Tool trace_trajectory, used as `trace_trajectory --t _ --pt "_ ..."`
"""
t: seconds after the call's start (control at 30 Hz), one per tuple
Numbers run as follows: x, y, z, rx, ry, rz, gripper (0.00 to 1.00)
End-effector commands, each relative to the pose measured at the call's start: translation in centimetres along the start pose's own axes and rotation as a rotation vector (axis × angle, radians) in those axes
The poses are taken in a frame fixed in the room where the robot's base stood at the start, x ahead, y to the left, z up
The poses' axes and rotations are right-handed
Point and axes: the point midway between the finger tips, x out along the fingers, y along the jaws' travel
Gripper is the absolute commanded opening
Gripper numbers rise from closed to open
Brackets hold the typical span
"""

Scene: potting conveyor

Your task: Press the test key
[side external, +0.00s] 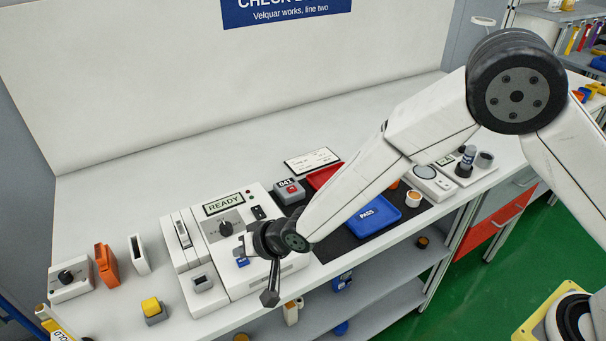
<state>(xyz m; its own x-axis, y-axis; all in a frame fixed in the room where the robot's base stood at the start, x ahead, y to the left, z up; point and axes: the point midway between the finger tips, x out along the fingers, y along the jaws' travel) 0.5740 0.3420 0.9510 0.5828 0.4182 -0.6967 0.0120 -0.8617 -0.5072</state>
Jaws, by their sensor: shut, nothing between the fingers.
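A white test machine (277,274) stands on the bench, with a READY display (223,203), a dark knob (226,228) and a slider panel (182,231). A small blue key (242,262) with white lettering sits at its front, partly hidden by my wrist. I cannot read its label, so I cannot tell if it is the test key. My gripper (270,298) is shut and empty, pointing down in front of the machine's front face. In the picture it is to the lower right of the blue key. I cannot judge the gap in depth.
A yellow button block (152,306), a grey-topped block (203,283), an orange holder (106,264) and a knob box (70,279) stand to the left. A red-buttoned box (289,190) and a blue PADS tray (372,217) lie right. The bench's back is clear.

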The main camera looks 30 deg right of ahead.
Motion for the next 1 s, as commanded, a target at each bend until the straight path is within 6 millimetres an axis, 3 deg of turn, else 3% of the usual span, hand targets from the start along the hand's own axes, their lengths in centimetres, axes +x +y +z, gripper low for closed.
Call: trace_trajectory --t 1.0 --pt "0.62 0.43 0.47 0.000 0.000 0.000 0.00"
